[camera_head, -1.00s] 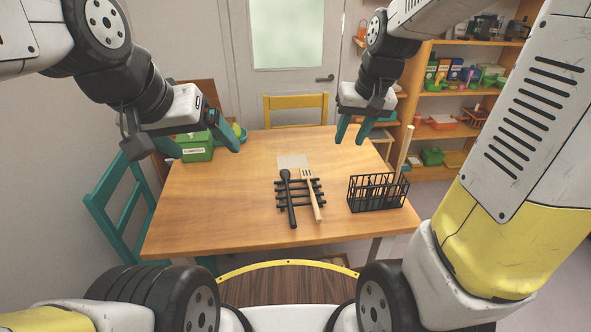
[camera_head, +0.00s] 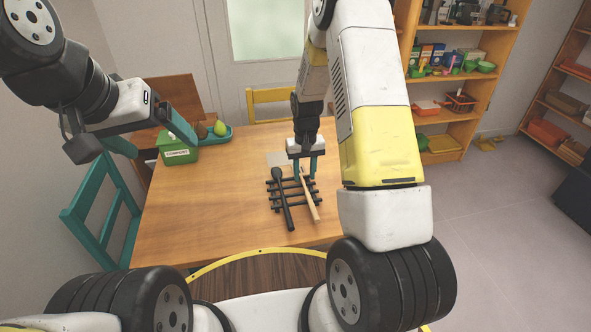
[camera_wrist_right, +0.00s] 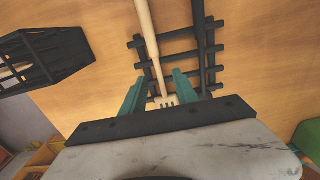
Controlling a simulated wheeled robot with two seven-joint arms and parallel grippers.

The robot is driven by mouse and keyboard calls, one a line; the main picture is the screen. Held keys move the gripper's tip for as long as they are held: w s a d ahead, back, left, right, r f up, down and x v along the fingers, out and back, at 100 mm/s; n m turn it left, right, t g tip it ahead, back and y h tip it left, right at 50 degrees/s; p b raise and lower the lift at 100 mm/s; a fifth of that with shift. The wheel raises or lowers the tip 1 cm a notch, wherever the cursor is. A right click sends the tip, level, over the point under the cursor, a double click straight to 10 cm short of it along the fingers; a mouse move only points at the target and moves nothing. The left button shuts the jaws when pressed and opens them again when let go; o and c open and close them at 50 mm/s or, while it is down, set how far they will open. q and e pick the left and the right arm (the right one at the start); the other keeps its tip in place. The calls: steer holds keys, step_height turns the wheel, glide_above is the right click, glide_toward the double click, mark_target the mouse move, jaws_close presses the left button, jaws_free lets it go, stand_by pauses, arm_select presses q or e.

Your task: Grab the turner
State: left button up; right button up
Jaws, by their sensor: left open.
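The turner (camera_head: 312,203), light wood with a slotted head, lies on a black slatted rack (camera_head: 271,183) on the table. My right gripper (camera_head: 305,177) is over its head end, fingers pointing down. In the right wrist view the open fingers (camera_wrist_right: 158,92) are on either side of the turner (camera_wrist_right: 146,30), with its slotted head between them near the palm. Whether they touch it I cannot tell. A black utensil (camera_head: 284,203) lies beside the turner on the rack. My left gripper (camera_head: 151,137) is open and empty above the table's left back.
A black wire basket (camera_wrist_right: 40,60) stands on the table near the turner; my right arm hides it in the head view. The table's left front is clear.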

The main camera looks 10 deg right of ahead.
mark_target(305, 187)
step_height(305, 187, down, 4)
steer(key=shift+d+f, duration=0.15)
steer(key=shift+f, duration=0.1)
steer(key=shift+c, duration=0.3)
jaws_close()
